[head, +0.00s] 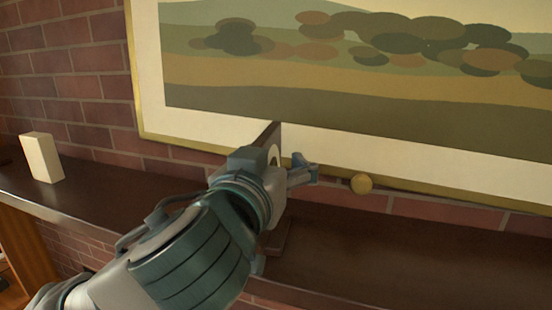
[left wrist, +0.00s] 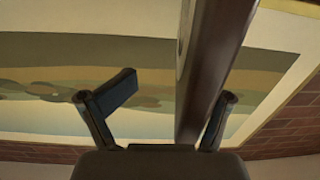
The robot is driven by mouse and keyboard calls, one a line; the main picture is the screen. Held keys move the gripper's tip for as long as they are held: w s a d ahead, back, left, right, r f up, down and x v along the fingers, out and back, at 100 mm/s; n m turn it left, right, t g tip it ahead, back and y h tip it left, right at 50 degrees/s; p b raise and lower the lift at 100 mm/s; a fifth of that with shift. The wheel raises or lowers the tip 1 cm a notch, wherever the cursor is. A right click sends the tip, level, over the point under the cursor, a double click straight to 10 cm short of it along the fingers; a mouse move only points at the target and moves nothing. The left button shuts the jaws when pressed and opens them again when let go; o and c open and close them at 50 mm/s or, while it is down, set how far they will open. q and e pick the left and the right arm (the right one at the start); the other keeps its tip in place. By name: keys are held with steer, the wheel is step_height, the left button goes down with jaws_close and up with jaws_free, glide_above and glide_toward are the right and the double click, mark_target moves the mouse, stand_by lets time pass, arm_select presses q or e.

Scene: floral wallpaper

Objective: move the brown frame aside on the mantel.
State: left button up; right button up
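The brown frame (head: 268,135) stands on the mantel (head: 390,260), mostly hidden behind my left gripper; its upper edge shows above the gripper. In the left wrist view the brown frame (left wrist: 206,65) is a dark upright bar between the two fingers, close to the right-hand finger and clear of the left-hand one. My left gripper (head: 296,170) is at the frame with its fingers apart; they also show spread in the wrist view (left wrist: 180,92). I cannot tell whether the right-hand finger touches the frame. My right gripper is not in view.
A cream block (head: 42,158) stands on the mantel at the left. A large gold-edged landscape picture (head: 350,145) is behind, against the brick wall (head: 75,95). The mantel looks clear between block and arm, and at the right.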

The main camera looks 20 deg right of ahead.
arm_select(q)
steer(key=b+v, duration=0.4)
steer(key=v, duration=0.8)
steer(key=shift+w+a, duration=0.2)
steer(key=shift+a, duration=0.15)
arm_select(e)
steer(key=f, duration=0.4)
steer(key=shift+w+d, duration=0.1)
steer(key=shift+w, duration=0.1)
